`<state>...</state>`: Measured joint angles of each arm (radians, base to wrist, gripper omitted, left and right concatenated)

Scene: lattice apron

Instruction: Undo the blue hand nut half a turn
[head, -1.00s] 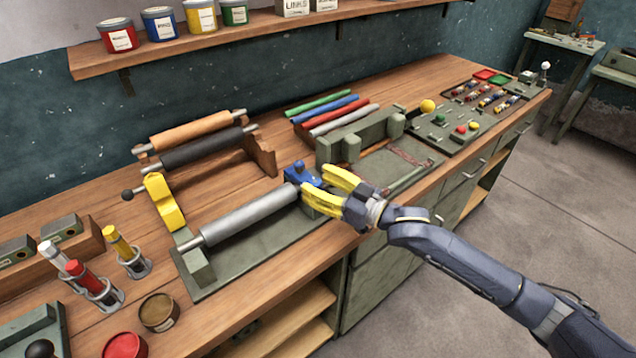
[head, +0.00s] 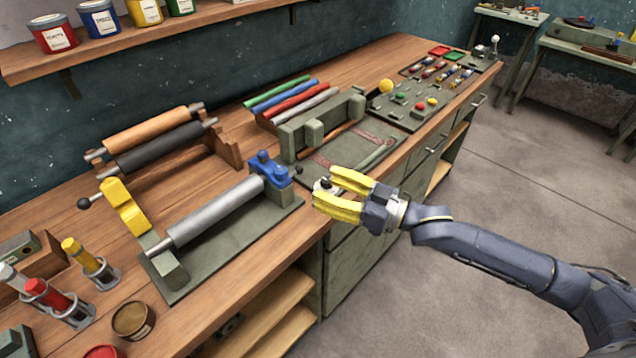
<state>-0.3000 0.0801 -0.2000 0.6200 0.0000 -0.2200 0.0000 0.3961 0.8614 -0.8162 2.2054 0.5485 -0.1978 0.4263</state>
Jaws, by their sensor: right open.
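The blue hand nut (head: 264,157) sits on top of a blue cap (head: 272,174) at the right end of the silver roller (head: 213,210). Its shape is small, and I cannot tell its turn angle. My right gripper (head: 326,188) has yellow fingers, apart, to the right of the blue cap near the bench's front edge. It is clear of the nut. A small pale part with a dark ball end (head: 299,169) shows beside the fingertips, partly hidden. My left gripper is not in view.
Two more rollers (head: 150,130) lie behind on a wooden rack. A green plate with blocks (head: 330,130) and a button panel (head: 420,105) lie to the right. Pots and markers stand front left.

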